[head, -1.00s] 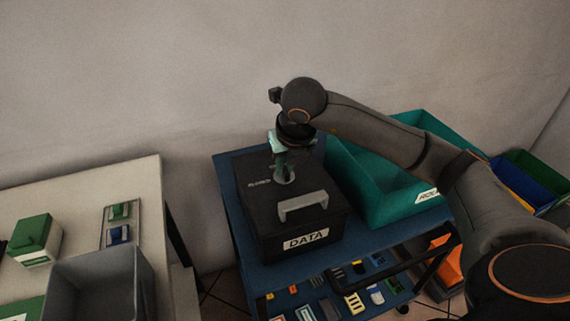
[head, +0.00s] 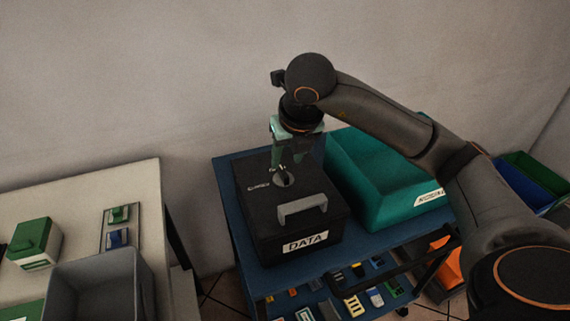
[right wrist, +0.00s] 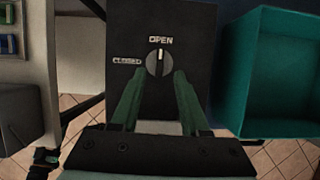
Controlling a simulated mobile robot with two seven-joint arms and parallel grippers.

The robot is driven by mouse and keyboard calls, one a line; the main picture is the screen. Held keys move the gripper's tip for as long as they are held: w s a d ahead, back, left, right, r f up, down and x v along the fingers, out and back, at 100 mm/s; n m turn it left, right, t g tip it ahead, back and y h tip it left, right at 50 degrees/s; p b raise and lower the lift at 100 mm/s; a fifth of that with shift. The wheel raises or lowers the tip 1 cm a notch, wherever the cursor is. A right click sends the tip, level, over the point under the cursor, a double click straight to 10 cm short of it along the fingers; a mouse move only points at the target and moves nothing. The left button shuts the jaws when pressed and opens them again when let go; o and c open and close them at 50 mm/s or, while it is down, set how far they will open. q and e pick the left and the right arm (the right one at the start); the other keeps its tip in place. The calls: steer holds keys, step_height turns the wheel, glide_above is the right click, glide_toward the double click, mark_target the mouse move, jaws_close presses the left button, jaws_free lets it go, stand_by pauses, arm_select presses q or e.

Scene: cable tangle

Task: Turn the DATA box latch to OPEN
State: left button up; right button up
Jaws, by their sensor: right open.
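The black DATA box (head: 258,215) stands on the blue cart with its lid down. Its round grey latch (head: 284,180) is on the lid. In the right wrist view the latch (right wrist: 158,63) has its pointer upright, towards the word OPEN; CLOSED is printed to its left. My right gripper (head: 284,163) is above the latch, pointing down, with its green fingers apart. In the right wrist view the fingers (right wrist: 159,76) are spread with nothing between them, and appear clear of the latch. My left gripper is not in view.
A grey handle (head: 303,207) rises from the box lid's front. A teal bin (head: 375,185) stands close on the right of the box on the blue cart (head: 228,178). A pale table (head: 80,190) with a grey bin (head: 142,285) is at left. The wall is behind.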

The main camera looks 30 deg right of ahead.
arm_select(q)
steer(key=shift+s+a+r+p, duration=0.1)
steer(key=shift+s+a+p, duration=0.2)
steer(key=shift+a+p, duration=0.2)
arm_select(e)
steer(key=v, duration=0.7)
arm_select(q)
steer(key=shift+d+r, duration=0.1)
arm_select(e)
steer(key=shift+s, duration=0.15)
